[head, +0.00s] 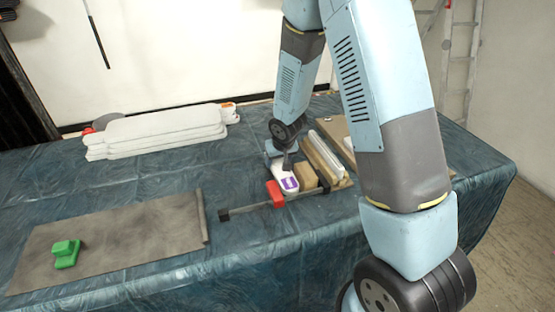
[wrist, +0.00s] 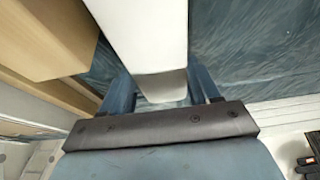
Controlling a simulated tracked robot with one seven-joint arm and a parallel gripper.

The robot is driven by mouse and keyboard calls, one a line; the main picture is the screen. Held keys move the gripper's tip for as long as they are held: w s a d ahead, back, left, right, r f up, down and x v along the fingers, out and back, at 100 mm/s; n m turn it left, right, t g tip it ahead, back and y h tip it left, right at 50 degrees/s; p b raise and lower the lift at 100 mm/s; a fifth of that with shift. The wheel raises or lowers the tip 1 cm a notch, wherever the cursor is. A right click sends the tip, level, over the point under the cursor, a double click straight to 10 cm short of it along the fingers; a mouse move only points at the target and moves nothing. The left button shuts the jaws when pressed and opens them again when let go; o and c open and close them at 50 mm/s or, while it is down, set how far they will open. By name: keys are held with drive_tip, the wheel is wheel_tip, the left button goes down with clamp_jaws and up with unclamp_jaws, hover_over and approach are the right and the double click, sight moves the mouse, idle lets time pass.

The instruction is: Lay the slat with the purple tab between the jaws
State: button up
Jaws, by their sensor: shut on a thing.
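The white slat (head: 280,173) with the purple tab (head: 290,184) is at the clamp in the head view, its tab end towards me. My gripper (head: 284,157) is shut on it from above, partly hidden by my arm. In the wrist view the slat (wrist: 150,45) runs between the two fingers (wrist: 160,92). A red jaw (head: 275,193) stands close to the left of the tab end, and a wooden block (head: 306,176) stands to its right. I cannot tell whether the slat touches either, or whether it rests on the clamp bar (head: 252,207).
A stack of white slats (head: 155,135) lies at the back left, with red and orange tabs showing. A brown-grey mat (head: 130,235) at the front left carries a green object (head: 66,253). More wood and a pale strip (head: 326,155) stand right of the block. Blue sheeting (head: 230,265) in front is clear.

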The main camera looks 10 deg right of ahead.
drive_tip(key=shift+f, duration=0.65)
drive_tip(key=o, duration=1.2)
drive_tip(key=shift+o, duration=0.2)
drive_tip(key=shift+r, duration=0.1)
